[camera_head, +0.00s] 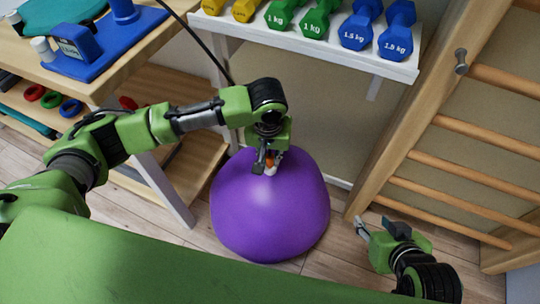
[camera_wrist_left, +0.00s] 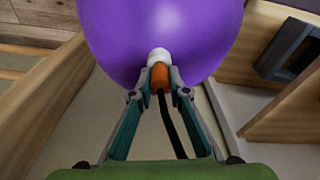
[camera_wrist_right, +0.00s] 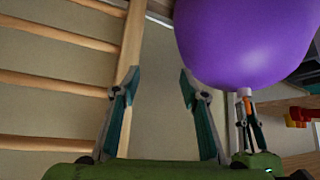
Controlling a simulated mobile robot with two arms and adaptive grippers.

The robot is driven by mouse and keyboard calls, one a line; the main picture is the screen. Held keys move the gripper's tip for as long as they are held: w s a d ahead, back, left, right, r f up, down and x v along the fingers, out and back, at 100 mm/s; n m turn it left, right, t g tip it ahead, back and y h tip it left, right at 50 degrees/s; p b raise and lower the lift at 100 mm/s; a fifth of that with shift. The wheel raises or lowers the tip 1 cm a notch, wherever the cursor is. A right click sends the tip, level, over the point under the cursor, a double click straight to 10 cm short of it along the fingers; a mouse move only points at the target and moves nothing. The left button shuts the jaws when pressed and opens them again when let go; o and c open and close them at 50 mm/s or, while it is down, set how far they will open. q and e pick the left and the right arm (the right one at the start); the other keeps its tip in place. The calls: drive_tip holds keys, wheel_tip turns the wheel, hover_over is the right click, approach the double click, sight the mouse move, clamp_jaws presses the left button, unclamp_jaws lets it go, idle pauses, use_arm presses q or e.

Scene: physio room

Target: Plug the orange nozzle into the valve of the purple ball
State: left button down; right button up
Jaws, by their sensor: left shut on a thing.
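The purple ball (camera_head: 270,215) stands on the floor below the dumbbell shelf; its top looks somewhat flattened. My left gripper (camera_head: 265,162) is at the ball's upper side, shut on the orange nozzle (camera_wrist_left: 159,77). In the left wrist view the nozzle's tip meets the white valve (camera_wrist_left: 158,56) of the ball (camera_wrist_left: 165,25), in line with it; how deep it sits is hidden. A black hose (camera_wrist_left: 172,125) trails from the nozzle. My right gripper (camera_wrist_right: 160,78) is open and empty, to the right of the ball in the head view (camera_head: 362,226).
A white shelf (camera_head: 300,40) with several dumbbells stands behind the ball. A wooden table (camera_head: 95,75) with a blue pump (camera_head: 78,48) is at the left. Wooden wall bars (camera_head: 450,165) rise at the right. A green padded surface (camera_head: 150,265) fills the front.

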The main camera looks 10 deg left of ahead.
use_arm(q)
drive_tip(key=shift+f, duration=0.15)
use_arm(e)
drive_tip(key=shift+s+d+f+g, duration=0.2)
drive_tip(key=shift+s+f+g, duration=0.1)
drive_tip(key=shift+s, duration=0.25)
drive_tip(key=shift+s+d+f+g, duration=0.15)
drive_tip(key=shift+s+f+g, duration=0.15)
drive_tip(key=shift+s, duration=0.25)
idle(0.6)
use_arm(q)
drive_tip(key=c, duration=1.8)
unclamp_jaws()
drive_tip(key=shift+c, duration=0.2)
use_arm(e)
drive_tip(key=shift+s, duration=0.1)
use_arm(q)
drive_tip(key=shift+p, duration=0.3)
use_arm(e)
drive_tip(key=shift+s, duration=0.1)
